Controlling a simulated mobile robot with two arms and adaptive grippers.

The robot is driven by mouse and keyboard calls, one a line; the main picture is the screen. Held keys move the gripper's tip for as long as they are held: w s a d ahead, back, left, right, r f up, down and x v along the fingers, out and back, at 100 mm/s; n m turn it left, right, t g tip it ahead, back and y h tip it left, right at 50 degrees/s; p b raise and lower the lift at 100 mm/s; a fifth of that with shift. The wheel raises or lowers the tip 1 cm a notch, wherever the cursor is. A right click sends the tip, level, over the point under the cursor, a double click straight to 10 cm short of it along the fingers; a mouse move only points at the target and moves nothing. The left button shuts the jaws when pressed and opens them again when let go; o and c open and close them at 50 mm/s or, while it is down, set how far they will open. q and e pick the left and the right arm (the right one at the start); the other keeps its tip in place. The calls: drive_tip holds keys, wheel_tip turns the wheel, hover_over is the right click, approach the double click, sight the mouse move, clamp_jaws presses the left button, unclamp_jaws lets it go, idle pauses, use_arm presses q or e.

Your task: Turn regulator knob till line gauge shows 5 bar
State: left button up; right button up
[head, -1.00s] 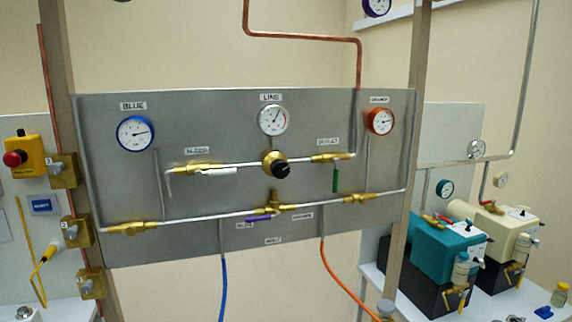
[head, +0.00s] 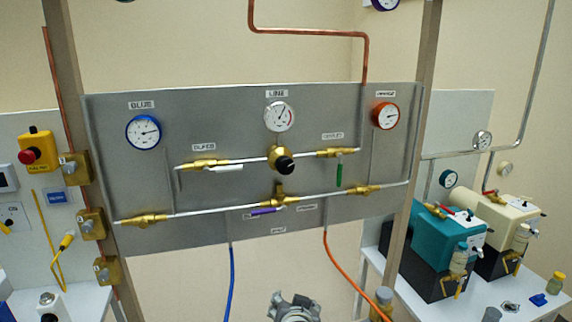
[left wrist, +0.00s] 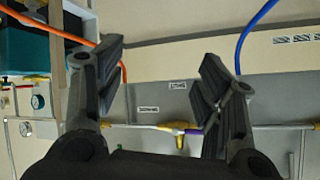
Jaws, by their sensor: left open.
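The regulator knob (head: 284,164) is black on a brass body, on the upper pipe at the panel's middle. The white line gauge (head: 279,117) sits above it under the LINE label. Its needle appears to tilt up and right; the figures are too small to read. My left gripper shows at the bottom edge of the head view (head: 293,308), well below the knob and in front of the panel. In the left wrist view (left wrist: 163,85) its two dark fingers are wide apart with nothing between them. The knob does not show there. My right gripper is not in view.
The grey panel (head: 130,185) also bears a blue gauge (head: 143,132), an orange gauge (head: 385,116), a green lever (head: 339,175) and a purple lever (head: 264,211). Blue (head: 232,285) and orange (head: 345,271) hoses hang below. Posts flank the panel; the space before the knob is clear.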

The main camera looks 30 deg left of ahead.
use_arm(q)
drive_tip(key=w+a+r+n+t+y, duration=0.15)
drive_tip(key=w+r, duration=0.25)
drive_tip(key=r, duration=0.4)
drive_tip(key=w+a+r+n+t+y, duration=0.1)
drive_tip(key=w+a+r+n+y, duration=0.2)
drive_tip(key=r, duration=0.5)
drive_tip(key=n+y, duration=0.2)
drive_tip(key=y, duration=0.1)
approach(287, 168)
drive_tip(key=p+x, duration=0.4)
drive_tip(key=x, duration=0.6)
drive_tip(key=shift+w+a+r, duration=0.1)
drive_tip(key=shift+a, duration=0.1)
